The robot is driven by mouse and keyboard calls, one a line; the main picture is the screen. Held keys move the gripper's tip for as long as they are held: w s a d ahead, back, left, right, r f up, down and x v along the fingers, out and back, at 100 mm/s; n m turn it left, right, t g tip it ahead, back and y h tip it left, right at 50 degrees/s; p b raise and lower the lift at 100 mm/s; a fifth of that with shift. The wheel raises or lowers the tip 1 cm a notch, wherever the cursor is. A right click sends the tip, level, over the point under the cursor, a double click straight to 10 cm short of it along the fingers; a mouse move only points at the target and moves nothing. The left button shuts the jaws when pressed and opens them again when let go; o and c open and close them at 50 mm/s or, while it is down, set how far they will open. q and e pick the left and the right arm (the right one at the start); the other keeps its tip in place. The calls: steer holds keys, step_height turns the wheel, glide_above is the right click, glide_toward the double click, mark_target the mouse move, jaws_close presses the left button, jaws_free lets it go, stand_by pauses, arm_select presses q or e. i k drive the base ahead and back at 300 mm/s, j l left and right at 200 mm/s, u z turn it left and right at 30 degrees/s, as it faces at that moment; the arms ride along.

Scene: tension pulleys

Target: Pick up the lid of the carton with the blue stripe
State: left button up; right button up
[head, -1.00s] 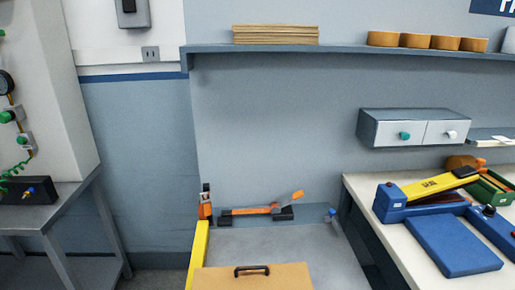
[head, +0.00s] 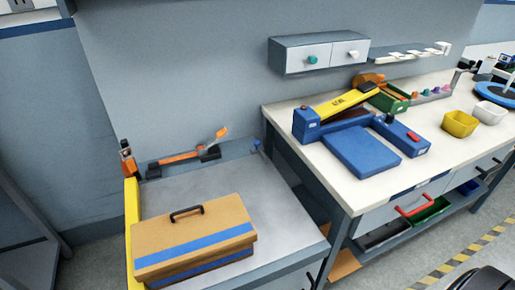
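The carton (head: 205,272) is brown with a blue stripe and sits on a grey table (head: 285,215) at the lower left of the head view. Its lid (head: 225,215) is on top, also brown with a blue stripe, and has a black handle (head: 187,212) standing up near its back edge. The lid looks closed on the carton. Neither of my grippers shows in the head view.
A yellow rail (head: 132,225) runs along the table's left edge, with an orange and black tool (head: 183,157) at the back. Right of it, a white workbench (head: 440,135) holds a blue and yellow device (head: 350,130) and a yellow bin (head: 459,124). The grey table is clear right of the carton.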

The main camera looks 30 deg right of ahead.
mark_target(163, 244)
steer(key=i+j, duration=0.1)
steer(key=j, duration=0.35)
steer(key=i+j, duration=0.1)
steer(key=j, duration=0.4)
steer(key=j+z, duration=0.25)
steer(key=z, duration=0.25)
steer(key=j+z, duration=0.3)
steer(key=z, duration=0.15)
steer(key=j+z, duration=0.25)
steer(key=z, duration=0.65)
